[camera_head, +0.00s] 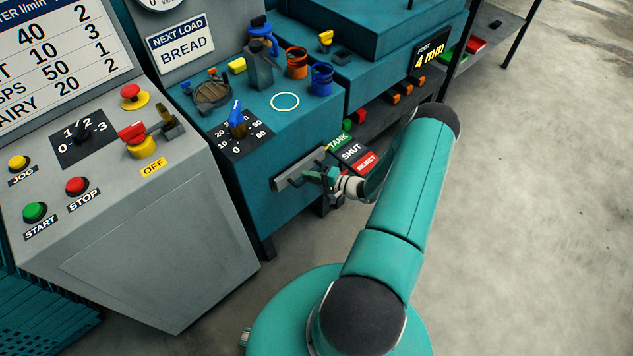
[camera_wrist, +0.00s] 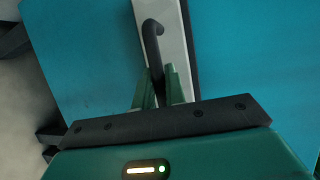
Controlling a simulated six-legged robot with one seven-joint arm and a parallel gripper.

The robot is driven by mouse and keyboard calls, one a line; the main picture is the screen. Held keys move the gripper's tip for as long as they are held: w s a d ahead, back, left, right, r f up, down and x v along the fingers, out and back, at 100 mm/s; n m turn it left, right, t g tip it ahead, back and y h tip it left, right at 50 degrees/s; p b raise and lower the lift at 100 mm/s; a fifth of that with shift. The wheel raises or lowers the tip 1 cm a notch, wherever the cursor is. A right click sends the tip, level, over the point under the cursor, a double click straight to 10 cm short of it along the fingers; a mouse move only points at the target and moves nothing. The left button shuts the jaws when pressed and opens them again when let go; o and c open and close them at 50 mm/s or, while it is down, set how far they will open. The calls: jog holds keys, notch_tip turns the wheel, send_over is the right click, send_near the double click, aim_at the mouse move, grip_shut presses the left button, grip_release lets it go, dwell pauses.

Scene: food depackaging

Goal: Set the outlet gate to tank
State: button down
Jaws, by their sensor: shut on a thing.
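The outlet gate is a grey slotted bar (camera_head: 297,170) on the front of the teal machine. In the wrist view a dark hooked handle (camera_wrist: 152,38) stands on a pale strip (camera_wrist: 172,15). My gripper (camera_wrist: 160,82) is shut on this handle, with a finger on each side. In the head view my gripper (camera_head: 328,178) is at the right end of the bar, below the labels. Which label the handle lines up with cannot be told.
A grey control console (camera_head: 150,215) with buttons and a lever stands at the left. A blue-pointer dial (camera_head: 237,122) and several small items sit on the machine top. A shelf (camera_head: 385,115) with orange blocks is behind my arm. The floor at the right is clear.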

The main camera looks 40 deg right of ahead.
jog(key=shift+w, duration=0.25)
jog(key=c, duration=1.5)
grip_release()
jog(key=shift+o, duration=0.2)
jog(key=shift+s, duration=0.1)
jog(key=v, duration=1.3)
jog(key=shift+s+r, duration=0.2)
jog(key=shift+s, duration=0.15)
jog(key=shift+d, duration=0.1)
